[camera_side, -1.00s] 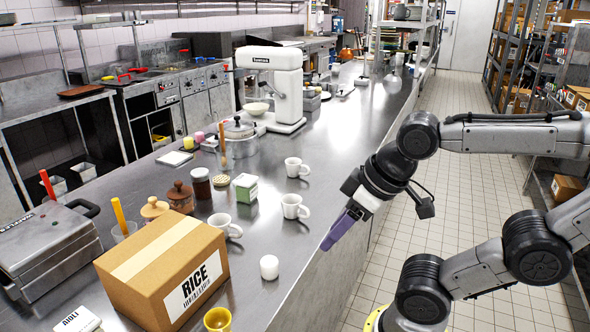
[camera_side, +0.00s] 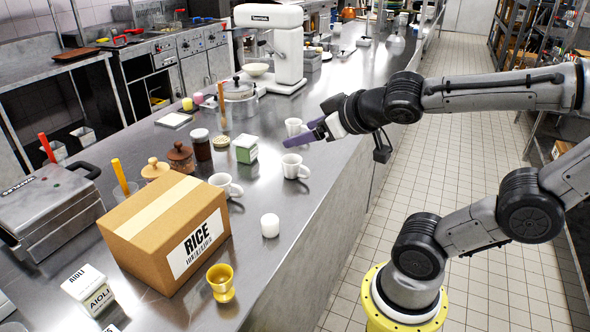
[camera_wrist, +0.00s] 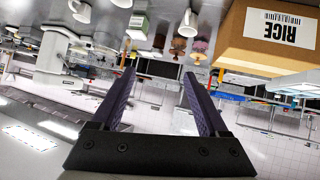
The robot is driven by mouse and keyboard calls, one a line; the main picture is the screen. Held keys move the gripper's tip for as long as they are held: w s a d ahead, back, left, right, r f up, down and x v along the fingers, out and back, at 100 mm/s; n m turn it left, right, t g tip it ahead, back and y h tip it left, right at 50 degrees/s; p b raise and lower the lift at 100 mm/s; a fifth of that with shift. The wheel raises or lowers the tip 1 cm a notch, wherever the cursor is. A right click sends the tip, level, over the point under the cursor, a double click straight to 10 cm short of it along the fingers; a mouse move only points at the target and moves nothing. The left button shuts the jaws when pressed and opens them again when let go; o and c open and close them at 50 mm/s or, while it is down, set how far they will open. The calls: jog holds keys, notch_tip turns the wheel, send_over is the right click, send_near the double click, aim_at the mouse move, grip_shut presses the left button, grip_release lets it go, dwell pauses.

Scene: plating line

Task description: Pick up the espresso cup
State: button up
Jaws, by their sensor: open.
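Several cups stand on the steel counter (camera_side: 310,215); I cannot tell which one is the espresso cup. White handled cups are the far one (camera_side: 293,127), the middle one (camera_side: 295,167) and the one beside the rice box (camera_side: 224,185). My gripper (camera_side: 297,134), with purple fingers, is open and empty. In the side view its fingers lie across the far cup and just above the middle cup, partly hiding the far one. In the wrist view, which is upside down, my gripper (camera_wrist: 160,72) has nothing between its fingers, and white cups (camera_wrist: 138,26) show at the top.
A cardboard rice box (camera_side: 160,235) stands at the front left, with a yellow cup (camera_side: 221,283) and a small white cylinder (camera_side: 270,225) near it. Jars (camera_side: 202,145), a green-and-white box (camera_side: 246,149) and a pot (camera_side: 240,93) stand further back.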

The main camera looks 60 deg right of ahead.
jog(key=w+d, duration=0.3)
jog(key=g, duration=0.2)
send_near(305, 168)
jog(key=shift+x, duration=5.45)
grip_shut()
